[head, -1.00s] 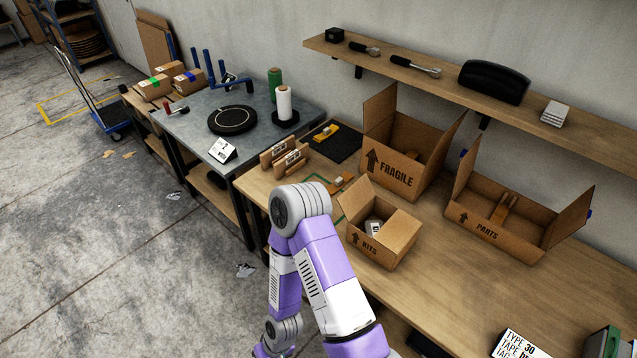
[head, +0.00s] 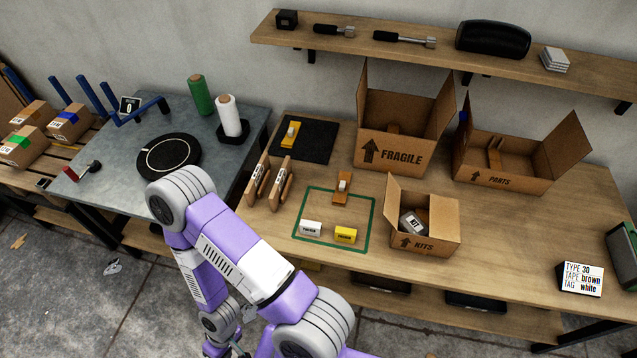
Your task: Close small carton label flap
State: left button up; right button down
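The small carton (head: 424,241), marked KITS, stands open on the wooden bench. Its left flap (head: 393,203) stands up and its top is not covered. A packet labelled KIT (head: 411,222) and a dark item show inside. Which flap is the label flap, I cannot tell. My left arm arches across the lower left, away from the carton. Its hand end (head: 228,347) is low at the bottom edge, partly cut off, and its fingers cannot be made out. My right gripper is not in view.
The FRAGILE carton (head: 388,154) and PARTS carton (head: 496,178) stand open behind. A green-outlined area (head: 335,248) left of the small carton holds white and yellow labelled blocks. A TYPE 30 sign (head: 581,279) stands at right.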

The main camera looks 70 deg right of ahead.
aim_at(393, 201)
jog(key=i, duration=1)
jog(key=z, duration=2.35)
